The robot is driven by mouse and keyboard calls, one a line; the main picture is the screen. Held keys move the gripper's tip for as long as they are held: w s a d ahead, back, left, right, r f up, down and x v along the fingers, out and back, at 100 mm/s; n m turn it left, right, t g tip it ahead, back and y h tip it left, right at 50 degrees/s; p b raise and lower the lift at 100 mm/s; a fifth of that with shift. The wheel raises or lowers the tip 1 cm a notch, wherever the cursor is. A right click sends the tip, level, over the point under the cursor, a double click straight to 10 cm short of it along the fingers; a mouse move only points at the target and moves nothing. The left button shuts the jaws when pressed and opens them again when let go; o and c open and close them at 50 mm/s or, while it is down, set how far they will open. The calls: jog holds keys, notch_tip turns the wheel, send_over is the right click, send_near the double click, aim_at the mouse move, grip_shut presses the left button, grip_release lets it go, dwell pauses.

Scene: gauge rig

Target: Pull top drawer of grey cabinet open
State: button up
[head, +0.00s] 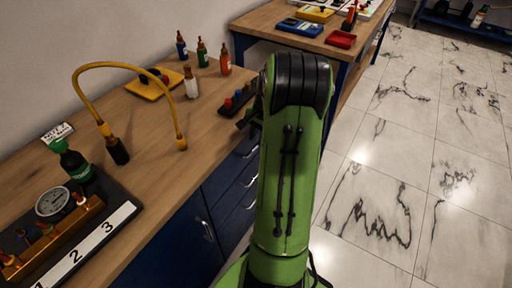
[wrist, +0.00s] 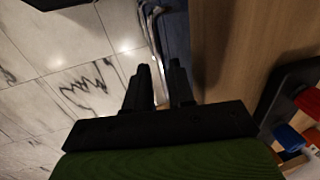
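The drawer cabinet (head: 232,198) under the wooden bench looks dark blue, not grey. Its drawers have silver bar handles, and the upper handle (head: 250,152) is partly hidden by my green arm. No drawer visibly stands out from the front. In the wrist view, silver handles (wrist: 152,22) run along the blue front (wrist: 178,35), beside the bench edge. My gripper (wrist: 159,78) is open, with a gap between its two black fingers. Its fingertips point toward the handles, and I cannot tell whether they touch one. In the head view, the gripper is mostly hidden behind my arm.
The bench top (head: 145,185) holds bottles, a yellow tray (head: 155,82), a dark block with coloured knobs (head: 237,100) close to my gripper, and a gauge rig (head: 52,202). A second bench (head: 285,22) stands behind. The marble floor (head: 390,170) at right is clear.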

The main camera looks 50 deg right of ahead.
aim_at(256, 146)
jog(key=f, duration=0.3)
jog(key=shift+w+f+b, duration=0.15)
jog(key=shift+w+b, duration=0.2)
jog(key=shift+c, duration=0.3)
grip_shut()
